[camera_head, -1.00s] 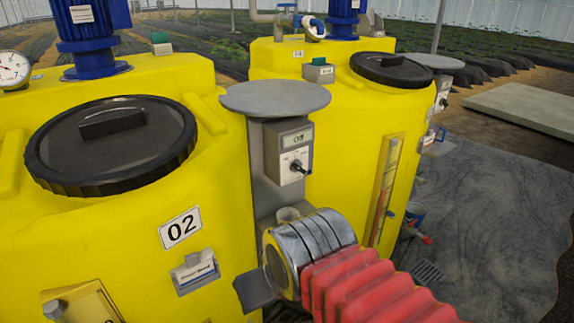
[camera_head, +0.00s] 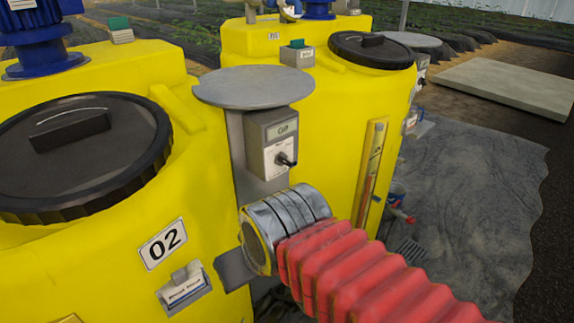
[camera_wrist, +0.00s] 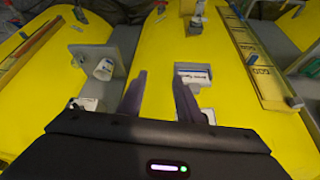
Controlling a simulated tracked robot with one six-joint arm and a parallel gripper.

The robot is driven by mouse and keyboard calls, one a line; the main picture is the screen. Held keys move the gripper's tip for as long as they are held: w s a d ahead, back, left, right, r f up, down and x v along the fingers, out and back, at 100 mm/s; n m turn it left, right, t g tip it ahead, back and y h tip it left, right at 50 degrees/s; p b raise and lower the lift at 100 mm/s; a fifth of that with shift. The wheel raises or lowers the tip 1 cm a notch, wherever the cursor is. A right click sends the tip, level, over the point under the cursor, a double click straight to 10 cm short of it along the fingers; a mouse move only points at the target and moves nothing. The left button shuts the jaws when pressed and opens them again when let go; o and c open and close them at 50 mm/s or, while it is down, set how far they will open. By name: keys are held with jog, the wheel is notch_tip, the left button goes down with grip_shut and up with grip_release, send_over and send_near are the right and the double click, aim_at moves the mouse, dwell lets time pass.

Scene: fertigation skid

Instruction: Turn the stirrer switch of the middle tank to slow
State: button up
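The yellow tank labelled 02 (camera_head: 110,255) fills the left of the head view. At its right side a grey switch box (camera_head: 270,132) hangs under a round grey cover (camera_head: 254,88). I cannot make out the knob there.
Another yellow tank (camera_head: 335,90) stands behind right, with a sight gauge (camera_head: 372,170). A card holder (camera_head: 185,287) juts from tank 02 close to my arm's end. Open floor lies right.

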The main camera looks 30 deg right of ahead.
jog(key=w+a+f+m+g+y, duration=0.2)
jog(key=w+f+m+y, duration=0.3)
jog(key=w+m+y, duration=0.2)
jog(key=w+d+m+t+y, duration=0.35)
jog(key=w+d+m, duration=0.25)
jog(key=w, duration=0.3)
jog(key=w+d+f+m+t+h, duration=0.2)
jog(key=d+m+t+h, duration=0.2)
jog(key=d, duration=1.1)
jog(key=w+d+f+m+t+h, duration=0.2)
jog(key=d+m+t, duration=0.4)
jog(key=d, duration=0.8)
jog(key=shift+w+d+f+m+t+h, duration=0.35)
jog(key=shift+w+m+h, duration=0.2)
jog(key=shift+m+h, duration=0.55)
